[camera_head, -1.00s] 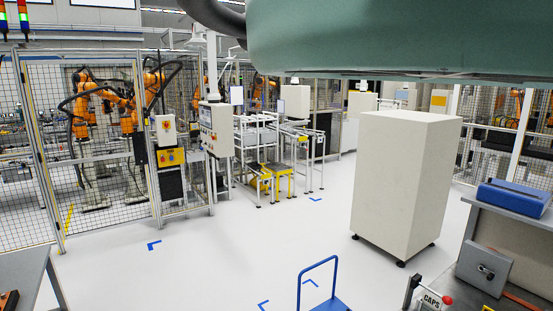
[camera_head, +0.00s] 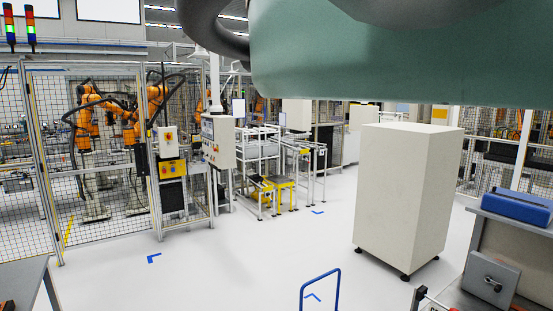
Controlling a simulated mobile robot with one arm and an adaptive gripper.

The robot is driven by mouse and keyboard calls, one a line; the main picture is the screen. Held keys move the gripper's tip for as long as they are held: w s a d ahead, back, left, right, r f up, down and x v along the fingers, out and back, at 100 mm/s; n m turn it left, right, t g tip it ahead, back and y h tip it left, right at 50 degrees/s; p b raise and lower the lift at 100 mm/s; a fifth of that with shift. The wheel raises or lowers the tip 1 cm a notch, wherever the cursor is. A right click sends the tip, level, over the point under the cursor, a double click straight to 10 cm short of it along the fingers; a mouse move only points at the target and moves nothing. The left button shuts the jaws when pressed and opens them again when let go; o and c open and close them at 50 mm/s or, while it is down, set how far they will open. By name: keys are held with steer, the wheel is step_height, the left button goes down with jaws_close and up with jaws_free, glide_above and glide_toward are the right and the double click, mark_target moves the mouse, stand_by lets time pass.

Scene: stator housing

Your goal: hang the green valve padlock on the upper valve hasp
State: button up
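I cannot make out the green valve padlock or the upper valve hasp in the head view. A grey panel or box with a small dark latch-like fitting (camera_head: 491,284) is at the lower right; I cannot tell what the fitting is. My gripper is not in view. A large blurred green-grey shape with dark tubing fills the top right, very close to the camera, and seems to be part of my own arm.
A beige cabinet (camera_head: 408,195) on feet stands right of centre. A blue trolley handle (camera_head: 320,283) is at the bottom. A blue case (camera_head: 517,205) lies on a grey bench at right. Mesh fencing (camera_head: 100,190) encloses orange robots at left. The middle floor is clear.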

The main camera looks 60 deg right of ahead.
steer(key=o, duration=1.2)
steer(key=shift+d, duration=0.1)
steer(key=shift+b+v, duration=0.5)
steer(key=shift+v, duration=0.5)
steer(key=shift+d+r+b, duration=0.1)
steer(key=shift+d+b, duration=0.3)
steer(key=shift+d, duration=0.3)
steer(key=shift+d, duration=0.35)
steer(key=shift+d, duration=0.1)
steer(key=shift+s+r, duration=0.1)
